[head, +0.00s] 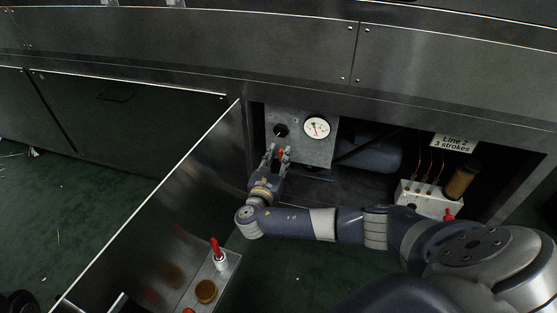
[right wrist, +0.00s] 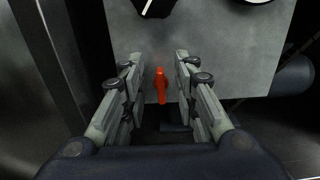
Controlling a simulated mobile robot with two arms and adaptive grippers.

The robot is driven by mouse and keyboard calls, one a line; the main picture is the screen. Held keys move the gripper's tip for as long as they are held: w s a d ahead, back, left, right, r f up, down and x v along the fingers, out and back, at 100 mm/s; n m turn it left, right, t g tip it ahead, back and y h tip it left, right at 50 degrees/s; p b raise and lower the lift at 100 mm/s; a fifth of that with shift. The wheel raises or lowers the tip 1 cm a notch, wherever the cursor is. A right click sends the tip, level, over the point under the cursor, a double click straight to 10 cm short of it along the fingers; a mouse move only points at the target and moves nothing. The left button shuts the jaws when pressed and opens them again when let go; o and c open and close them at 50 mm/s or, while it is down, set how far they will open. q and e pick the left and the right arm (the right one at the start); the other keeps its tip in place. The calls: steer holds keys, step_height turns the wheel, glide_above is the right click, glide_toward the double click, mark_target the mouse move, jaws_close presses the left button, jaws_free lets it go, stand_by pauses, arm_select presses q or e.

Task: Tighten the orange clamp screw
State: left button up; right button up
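The orange clamp screw (head: 281,153) shows as a small red-orange piece at the lower edge of the grey gauge panel (head: 300,150). In the right wrist view, the screw (right wrist: 160,86) stands upright, in line with the gap between the two fingers. My right gripper (head: 277,152) is open in front of the panel; it also shows in the right wrist view (right wrist: 158,62). Clear gaps show on both sides of the screw, and neither finger touches it. I cannot tell how deep it sits between the fingertips. My left gripper is not in view.
A round gauge (head: 316,126) and a black knob (head: 280,130) are on the panel. An open metal door (head: 175,205) stands left of my right arm. A white block (head: 428,200) with lines sits right, under a "Line 2, 3 strokes" sign (head: 454,142). A red-handled valve (head: 219,256) is at the bottom.

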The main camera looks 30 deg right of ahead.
steer(key=shift+w+d, duration=0.15)
jaws_close()
